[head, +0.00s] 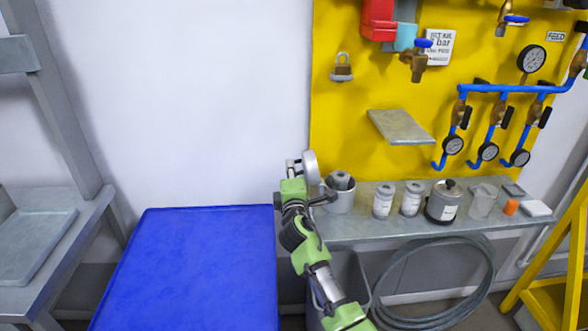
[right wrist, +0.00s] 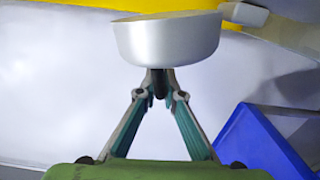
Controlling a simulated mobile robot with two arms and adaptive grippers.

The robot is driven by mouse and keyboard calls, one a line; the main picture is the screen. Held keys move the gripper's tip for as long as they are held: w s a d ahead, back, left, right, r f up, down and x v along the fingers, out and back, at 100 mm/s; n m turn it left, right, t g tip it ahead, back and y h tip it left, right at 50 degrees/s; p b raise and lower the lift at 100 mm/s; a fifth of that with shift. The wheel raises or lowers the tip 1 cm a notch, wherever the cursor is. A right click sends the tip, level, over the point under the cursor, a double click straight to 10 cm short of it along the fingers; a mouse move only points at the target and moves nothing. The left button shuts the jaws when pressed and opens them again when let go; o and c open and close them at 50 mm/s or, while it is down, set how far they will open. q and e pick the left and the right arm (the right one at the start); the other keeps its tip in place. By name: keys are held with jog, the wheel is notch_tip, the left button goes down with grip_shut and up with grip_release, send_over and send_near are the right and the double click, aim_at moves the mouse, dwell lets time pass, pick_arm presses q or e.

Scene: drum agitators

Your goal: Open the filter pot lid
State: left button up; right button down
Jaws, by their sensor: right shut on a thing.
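The filter pot (head: 340,203) stands open on the grey shelf in the head view, with a dark grey cylinder inside its mouth. My right gripper (head: 299,168) is up and to the left of the pot, shut on the silver lid (head: 311,167). The lid is held on edge in the head view, apart from the pot. In the right wrist view the lid (right wrist: 168,40) sits at the fingertips, and the fingers of the gripper (right wrist: 159,82) meet under it. My left gripper is not in view.
A blue table (head: 195,265) with a bare top lies left of my right arm. On the shelf (head: 390,230) stand labelled jars (head: 383,200), a lidded pot (head: 442,205) and a clear beaker (head: 482,202). A small ledge (head: 400,127) juts from the yellow board above.

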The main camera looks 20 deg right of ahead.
jog(key=shift+f+n, duration=0.15)
jog(key=shift+n, duration=0.15)
dwell(0.4)
jog(key=c, duration=2.2)
grip_release()
jog(key=shift+w+f, duration=0.1)
jog(key=shift+o, duration=0.2)
jog(key=shift+w+f, duration=0.15)
jog(key=v, duration=1.2)
jog(key=shift+d, duration=0.1)
